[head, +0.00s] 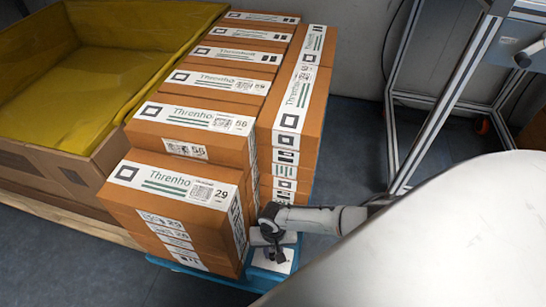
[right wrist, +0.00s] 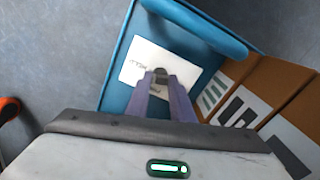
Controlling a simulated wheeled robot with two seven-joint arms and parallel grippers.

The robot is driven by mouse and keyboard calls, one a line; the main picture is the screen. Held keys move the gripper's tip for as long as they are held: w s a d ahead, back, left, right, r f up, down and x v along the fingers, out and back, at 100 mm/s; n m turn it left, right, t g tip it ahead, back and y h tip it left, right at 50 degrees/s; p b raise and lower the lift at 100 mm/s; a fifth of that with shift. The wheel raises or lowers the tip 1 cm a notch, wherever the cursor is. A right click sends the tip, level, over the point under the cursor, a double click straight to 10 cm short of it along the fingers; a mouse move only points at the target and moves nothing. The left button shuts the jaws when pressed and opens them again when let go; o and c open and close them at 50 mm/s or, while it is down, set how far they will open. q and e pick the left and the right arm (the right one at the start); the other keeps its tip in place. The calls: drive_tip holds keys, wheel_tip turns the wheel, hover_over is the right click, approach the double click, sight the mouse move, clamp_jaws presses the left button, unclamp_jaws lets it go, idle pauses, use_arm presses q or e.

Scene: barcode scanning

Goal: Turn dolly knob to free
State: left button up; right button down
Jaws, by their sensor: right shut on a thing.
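The blue dolly (head: 200,279) stands under the stacked boxes, and its near corner also shows in the right wrist view (right wrist: 120,62). A white label (right wrist: 140,58) lies on that corner. A small dark knob (right wrist: 160,73) sits over the label. My right gripper (right wrist: 161,80) is shut on the knob, with one finger at each side. The right gripper also shows in the head view (head: 279,254), low over the dolly's corner. The fingers partly hide the knob and label, and I cannot tell the knob's setting. My left gripper is not in view.
Orange boxes (head: 223,124) are stacked in columns on the dolly, close to my right gripper. A yellow-lined bin (head: 75,85) on a wooden pallet (head: 62,214) stands at left. A metal frame (head: 440,112) stands at the right back. Grey floor (head: 110,275) is clear in front.

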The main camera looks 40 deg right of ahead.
drive_tip(key=shift+s+n, duration=0.2)
drive_tip(key=shift+n, duration=0.8)
drive_tip(key=n, duration=0.4)
drive_tip(key=shift+n+p, duration=0.3)
drive_tip(key=n, duration=0.4)
drive_tip(key=shift+w+n, duration=0.1)
drive_tip(key=shift+n, duration=1.7)
drive_tip(key=c, duration=1.5)
unclamp_jaws()
drive_tip(key=shift+n, duration=0.3)
drive_tip(key=shift+c, duration=0.2)
